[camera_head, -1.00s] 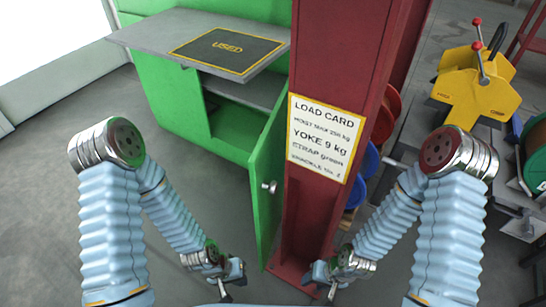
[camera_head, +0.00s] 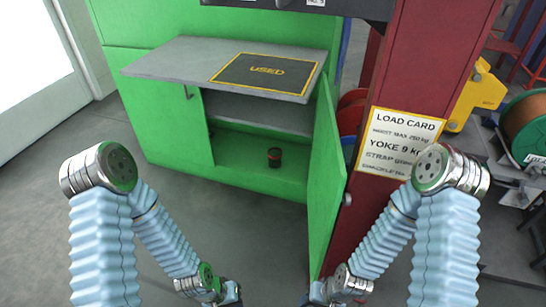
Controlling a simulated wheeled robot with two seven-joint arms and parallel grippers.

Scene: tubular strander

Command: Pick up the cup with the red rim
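A small dark cup (camera_head: 275,157) with a reddish rim stands upright on the bottom of the green cabinet (camera_head: 180,135), below its inner grey shelf. The cabinet door (camera_head: 326,170) is open and stands on the right side of the opening. My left gripper (camera_head: 230,293) is low at the bottom edge of the picture, well short of the cabinet. My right gripper (camera_head: 316,295) is also low, near the foot of the open door. Both grippers are small and partly cut off, so their fingers cannot be made out. Neither is at the cup.
A grey worktop (camera_head: 170,62) with a black "USED" mat (camera_head: 264,69) juts out above the cabinet opening. A red column (camera_head: 440,50) with a load card (camera_head: 398,142) stands right of the door. Grey floor (camera_head: 165,190) is free in front of the cabinet.

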